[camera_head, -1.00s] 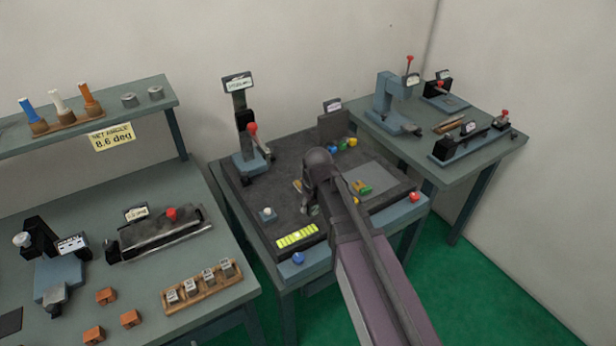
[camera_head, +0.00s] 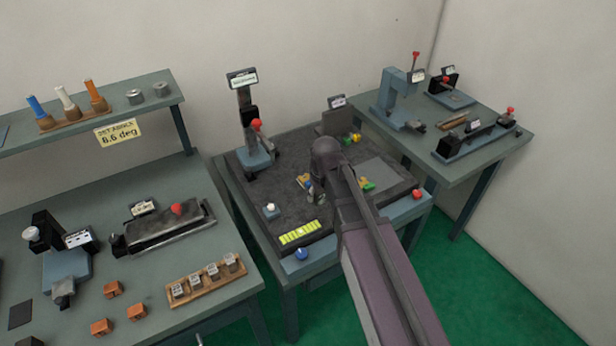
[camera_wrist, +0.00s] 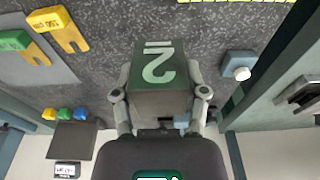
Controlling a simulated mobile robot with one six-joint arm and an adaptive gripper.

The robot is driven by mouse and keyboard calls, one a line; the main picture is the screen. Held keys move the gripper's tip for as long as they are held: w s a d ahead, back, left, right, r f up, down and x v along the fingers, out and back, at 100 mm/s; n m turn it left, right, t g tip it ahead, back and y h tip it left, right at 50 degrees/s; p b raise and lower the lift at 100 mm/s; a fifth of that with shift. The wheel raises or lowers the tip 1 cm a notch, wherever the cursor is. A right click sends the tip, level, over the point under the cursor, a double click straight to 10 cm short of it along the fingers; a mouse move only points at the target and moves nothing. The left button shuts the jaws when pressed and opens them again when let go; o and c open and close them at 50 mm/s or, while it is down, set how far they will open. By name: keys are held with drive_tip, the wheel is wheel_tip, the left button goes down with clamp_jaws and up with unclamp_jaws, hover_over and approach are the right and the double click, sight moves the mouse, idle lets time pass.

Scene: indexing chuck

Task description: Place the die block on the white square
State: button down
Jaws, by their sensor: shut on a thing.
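A dark block with a green tint and a large pale "2" on its face, which I take as the die block (camera_wrist: 160,72), sits between the fingers of my gripper (camera_wrist: 160,97) in the wrist view. The fingers are shut on its two sides. In the head view my gripper (camera_head: 315,195) is above the dark work surface (camera_head: 287,172) of the middle table, partly hidden by my arm. I cannot make out a white square in either view.
A post-mounted device (camera_head: 252,135) stands at the back left of the middle table. A yellow-green strip (camera_head: 300,233) and a white button (camera_head: 270,209) lie near its front left. The left table holds a wooden rack (camera_head: 207,282).

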drive_tip(key=shift+d+r, duration=0.15)
drive_tip(key=shift+r, duration=0.35)
drive_tip(key=shift+f, duration=0.1)
drive_tip(key=b, duration=0.1)
approach(305, 178)
drive_tip(key=shift+s+f, duration=0.2)
drive_tip(key=shift+f, duration=0.4)
drive_tip(key=shift+w, duration=0.4)
drive_tip(key=shift+w+a+f+b, duration=0.25)
drive_tip(key=shift+a+f+b, duration=0.05)
drive_tip(key=shift+f+b, duration=1.55)
drive_tip(key=shift+b, duration=0.05)
drive_tip(key=shift+f+b, duration=0.6)
